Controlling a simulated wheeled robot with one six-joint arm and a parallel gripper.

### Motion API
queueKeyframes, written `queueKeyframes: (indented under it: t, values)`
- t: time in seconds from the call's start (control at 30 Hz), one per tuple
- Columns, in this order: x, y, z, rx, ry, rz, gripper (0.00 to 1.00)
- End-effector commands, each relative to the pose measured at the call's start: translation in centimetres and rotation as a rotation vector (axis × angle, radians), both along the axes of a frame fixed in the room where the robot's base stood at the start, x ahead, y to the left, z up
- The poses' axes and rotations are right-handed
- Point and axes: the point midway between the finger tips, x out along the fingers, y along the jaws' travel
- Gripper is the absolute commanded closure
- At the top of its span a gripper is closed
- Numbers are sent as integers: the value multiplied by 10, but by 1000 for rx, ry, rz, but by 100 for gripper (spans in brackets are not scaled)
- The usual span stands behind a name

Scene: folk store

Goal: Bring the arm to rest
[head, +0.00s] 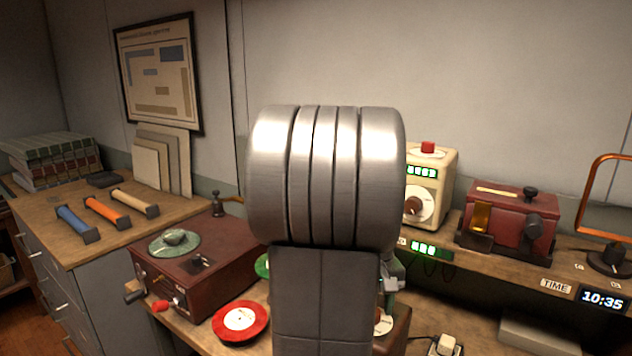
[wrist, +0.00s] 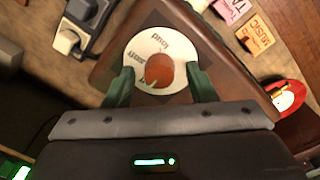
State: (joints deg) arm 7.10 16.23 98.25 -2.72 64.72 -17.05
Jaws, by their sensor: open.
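My gripper (wrist: 161,80) shows in the wrist view with its two green fingers spread apart and empty. An orange knob (wrist: 159,70) on a white lettered dial (wrist: 148,45) appears between the fingers, with a gap on each side. I cannot tell how far the fingertips are above the dial. The dial sits on a brown wooden box (wrist: 110,68). In the head view my own arm fills the middle and hides most of the gripper and the box; a corner of the box (head: 398,328) shows at its right.
A red-brown record player (head: 205,265) and a red record (head: 240,320) are left of my arm. A cream device (head: 432,175), a maroon machine (head: 508,218) and a clock (head: 602,299) stand on the right. A white plug (head: 443,345) lies near the box.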

Motion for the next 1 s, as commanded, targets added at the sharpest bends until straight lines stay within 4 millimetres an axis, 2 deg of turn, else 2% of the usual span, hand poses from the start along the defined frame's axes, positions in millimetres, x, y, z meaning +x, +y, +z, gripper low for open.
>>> queueKeyframes:
  t: [1.0]
  values:
    - [2, 0, 0, 1, 0, -838, 49]
